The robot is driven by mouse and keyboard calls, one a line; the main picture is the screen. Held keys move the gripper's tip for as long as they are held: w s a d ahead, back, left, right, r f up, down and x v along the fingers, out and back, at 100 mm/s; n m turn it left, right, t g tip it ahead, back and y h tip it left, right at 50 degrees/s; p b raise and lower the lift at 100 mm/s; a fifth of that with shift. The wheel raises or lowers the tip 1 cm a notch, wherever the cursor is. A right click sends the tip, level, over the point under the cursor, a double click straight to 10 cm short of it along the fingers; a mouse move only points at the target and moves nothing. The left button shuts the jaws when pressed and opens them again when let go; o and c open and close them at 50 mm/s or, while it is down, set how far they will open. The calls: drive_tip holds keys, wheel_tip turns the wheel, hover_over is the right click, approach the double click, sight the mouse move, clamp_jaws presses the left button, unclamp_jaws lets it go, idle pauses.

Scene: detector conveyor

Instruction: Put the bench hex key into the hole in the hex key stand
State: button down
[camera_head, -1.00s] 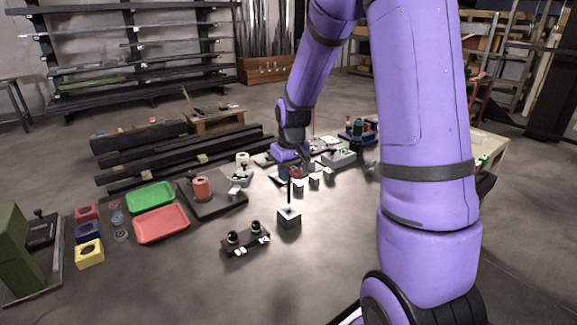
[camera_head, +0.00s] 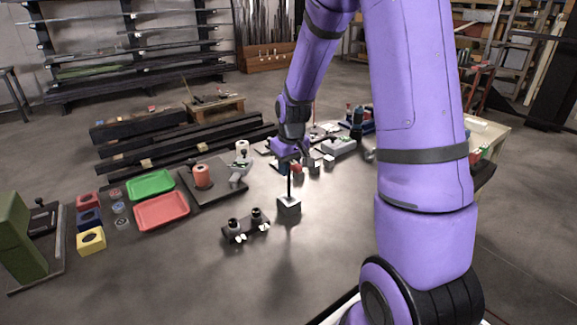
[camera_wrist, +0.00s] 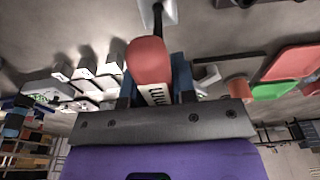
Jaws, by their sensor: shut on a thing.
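The bench hex key has a red handle (camera_wrist: 149,62) and a thin dark shaft (camera_head: 289,185). My gripper (camera_head: 287,167) is shut on the handle, and its blue fingers flank it in the wrist view (camera_wrist: 155,88). The hex key stand is a small grey block (camera_head: 289,207) on the bench, right below my gripper. The shaft points down and its lower end meets the top of the stand. I cannot tell whether the tip is in the hole. In the wrist view the stand (camera_wrist: 169,12) is partly cut off at the top edge.
A black holder with two round pieces (camera_head: 245,226) stands left of the stand. A red tray (camera_head: 161,212) and a green tray (camera_head: 150,184) lie further left. Several small blocks stand behind my gripper. The bench (camera_head: 310,255) in front is clear.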

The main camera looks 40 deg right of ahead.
sight(288, 184)
drive_tip(key=shift+f, duration=2.2)
drive_tip(key=c, duration=0.8)
unclamp_jaws()
drive_tip(key=shift+c, duration=0.2)
drive_tip(key=r, duration=0.7)
drive_tip(key=s+r, duration=0.1)
drive_tip(key=r, duration=0.2)
drive_tip(key=shift+s+r, duration=0.1)
drive_tip(key=shift+r, duration=0.25)
